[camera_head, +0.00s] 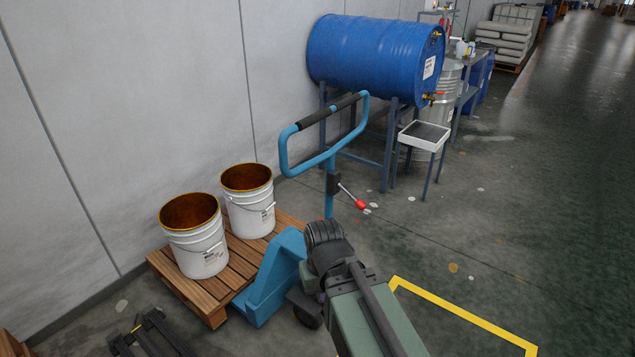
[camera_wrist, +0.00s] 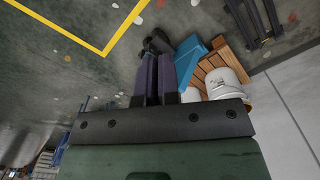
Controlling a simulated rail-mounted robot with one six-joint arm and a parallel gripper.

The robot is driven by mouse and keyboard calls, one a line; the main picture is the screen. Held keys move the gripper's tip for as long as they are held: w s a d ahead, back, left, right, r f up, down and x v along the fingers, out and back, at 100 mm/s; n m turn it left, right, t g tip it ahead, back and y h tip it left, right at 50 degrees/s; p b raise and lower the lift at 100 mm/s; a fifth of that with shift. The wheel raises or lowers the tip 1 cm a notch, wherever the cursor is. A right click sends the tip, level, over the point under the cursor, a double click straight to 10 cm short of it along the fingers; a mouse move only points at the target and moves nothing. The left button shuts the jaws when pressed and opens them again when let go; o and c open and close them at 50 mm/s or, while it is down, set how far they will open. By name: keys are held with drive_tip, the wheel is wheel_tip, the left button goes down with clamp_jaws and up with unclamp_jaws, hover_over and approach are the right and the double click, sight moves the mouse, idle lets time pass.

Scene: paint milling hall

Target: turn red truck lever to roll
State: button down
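The truck lever is a thin metal rod with a red knob (camera_head: 360,204), and it slants down to the right from the post of the blue pallet truck. The truck's blue loop handle (camera_head: 287,150) with black grips stands above it, and its blue body (camera_head: 272,280) is at the pallet. In the head view my arm comes up from the bottom, below the lever and apart from it; the fingertips cannot be made out there. In the wrist view my gripper (camera_wrist: 157,60) has its two dark fingers side by side with no clear gap and nothing seen between them. The lever does not show there.
Two white buckets (camera_head: 198,252) (camera_head: 250,212) stand on a wooden pallet (camera_head: 187,288) by the wall. A blue drum (camera_head: 370,55) lies on a stand behind, with a small tray table (camera_head: 424,134) beside it. Floor right of the lever is clear, with a yellow line (camera_head: 465,315).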

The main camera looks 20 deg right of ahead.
sight(351, 196)
drive_tip(key=w+f+h+b, duration=0.1)
drive_tip(key=w+f+b, duration=0.2)
drive_tip(key=f+b, duration=0.85)
drive_tip(key=w+d+f+n+t+h+b, duration=0.25)
drive_tip(key=w+d+f+h+b, duration=0.35)
drive_tip(key=b, duration=0.4)
drive_tip(key=w+d+f+n+t+h+b, duration=0.1)
drive_tip(key=w+d+f+n+h+b, duration=0.25)
drive_tip(key=w+f+b, duration=0.6)
drive_tip(key=w+r+n+t+h+b, duration=0.2)
drive_tip(key=w+r+n+t+h, duration=0.6)
drive_tip(key=r+n, duration=0.5)
drive_tip(key=w+d+r+p, duration=0.2)
drive_tip(key=d+r+p, duration=0.1)
drive_tip(key=d, duration=0.2)
drive_tip(key=w+d+r+g+p, duration=0.1)
drive_tip(key=w+d+r+p, duration=0.2)
drive_tip(key=d, duration=0.3)
drive_tip(key=shift+r+m, duration=0.2)
drive_tip(key=shift+m, duration=0.1)
drive_tip(key=shift+d+g, duration=0.1)
drive_tip(key=shift+g, duration=0.15)
